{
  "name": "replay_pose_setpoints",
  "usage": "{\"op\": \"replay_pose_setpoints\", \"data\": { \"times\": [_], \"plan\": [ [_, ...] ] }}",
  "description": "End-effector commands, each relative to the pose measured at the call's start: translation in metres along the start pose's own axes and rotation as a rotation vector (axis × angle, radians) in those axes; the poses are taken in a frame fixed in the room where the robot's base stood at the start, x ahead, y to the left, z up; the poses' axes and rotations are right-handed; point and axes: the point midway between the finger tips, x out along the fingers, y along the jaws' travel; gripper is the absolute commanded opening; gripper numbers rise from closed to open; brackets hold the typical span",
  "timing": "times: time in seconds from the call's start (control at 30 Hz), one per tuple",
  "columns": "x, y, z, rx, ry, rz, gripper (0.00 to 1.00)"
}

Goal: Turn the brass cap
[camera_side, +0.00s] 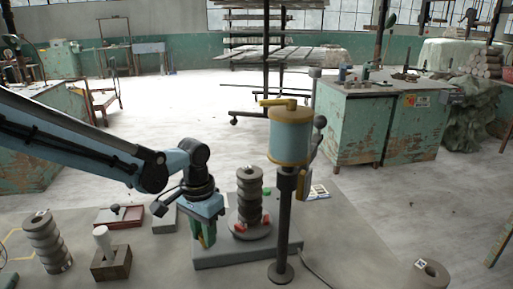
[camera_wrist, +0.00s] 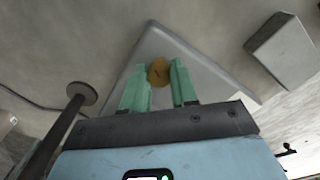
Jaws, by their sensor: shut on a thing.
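The brass cap (camera_wrist: 159,72) is a small round disc with a dark line across its face. In the wrist view it sits between the two green fingers of my gripper (camera_wrist: 157,82), which are shut on it. In the side view my gripper (camera_side: 203,236) points down at the left end of a grey slab (camera_side: 225,257). Only a small orange-brown bit of the cap shows by the fingers there; the rest is hidden. I cannot tell what is under the cap.
A dark post (camera_side: 284,230) with a teal and brass drum (camera_side: 290,137) stands right of my gripper. Another ring stack (camera_side: 46,243), a wooden block (camera_side: 110,263) and a red tray (camera_side: 119,217) are left.

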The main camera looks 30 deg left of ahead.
Motion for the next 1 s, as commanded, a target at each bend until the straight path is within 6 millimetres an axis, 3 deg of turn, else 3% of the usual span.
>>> {"op": "replay_pose_setpoints", "data": {
  "times": [0.5, 1.0],
  "plan": [
    [-0.0004, -0.0004, 0.0002, 0.447, -0.002, 0.000, 0.00],
    [-0.0005, -0.0005, 0.0002, 0.635, -0.002, 0.000, 0.00]
  ]
}}
